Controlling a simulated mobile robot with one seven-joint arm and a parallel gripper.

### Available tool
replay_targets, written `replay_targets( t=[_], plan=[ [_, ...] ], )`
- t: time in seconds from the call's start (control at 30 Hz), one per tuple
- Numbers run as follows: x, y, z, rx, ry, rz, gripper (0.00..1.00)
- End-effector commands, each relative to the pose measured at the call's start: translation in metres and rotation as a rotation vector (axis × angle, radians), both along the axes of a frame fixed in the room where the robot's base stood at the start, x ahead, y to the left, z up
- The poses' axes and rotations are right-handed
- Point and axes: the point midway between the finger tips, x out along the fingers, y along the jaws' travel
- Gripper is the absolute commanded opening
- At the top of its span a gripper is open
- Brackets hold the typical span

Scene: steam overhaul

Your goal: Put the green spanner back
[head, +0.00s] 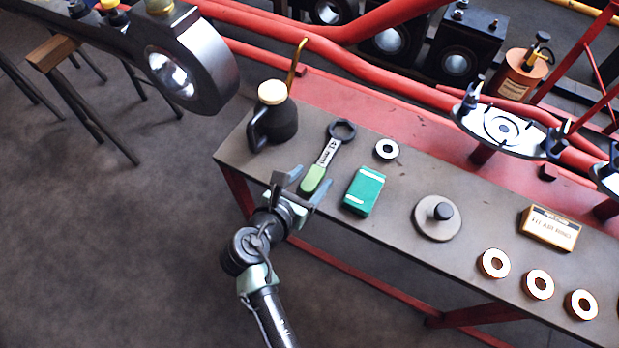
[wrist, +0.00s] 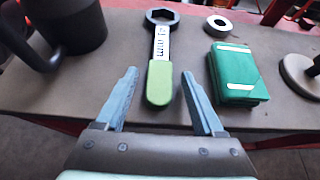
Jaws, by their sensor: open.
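The green spanner (head: 326,160) lies on the bench top, with a green handle, a silver shaft marked with lettering and a dark ring head. In the head view its handle points toward my gripper (head: 297,184). It also shows in the wrist view (wrist: 162,60), handle end nearest. My gripper is open and empty in the wrist view (wrist: 160,95). Its two fingers sit either side of the handle's line, just short of the handle end. I cannot tell the height of the fingers above the bench.
A black oil can (head: 272,120) stands left of the spanner. A green box (head: 363,190) lies close on its right. A small ring (head: 386,149), a round disc with a knob (head: 438,216), a labelled box (head: 550,228) and several copper rings (head: 494,263) lie further along the bench (head: 400,245).

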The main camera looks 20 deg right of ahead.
Motion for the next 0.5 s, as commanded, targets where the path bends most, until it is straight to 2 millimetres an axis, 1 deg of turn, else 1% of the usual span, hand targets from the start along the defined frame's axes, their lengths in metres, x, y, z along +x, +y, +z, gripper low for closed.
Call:
replay_targets(
  t=[0.17,0.4,0.5],
  plan=[
    [-0.014,0.019,0.015,0.001,0.001,0.004,0.70],
    [-0.042,0.056,0.041,0.001,0.001,0.004,0.70],
    [-0.052,0.068,0.048,0.001,0.001,0.004,0.70]
  ],
)
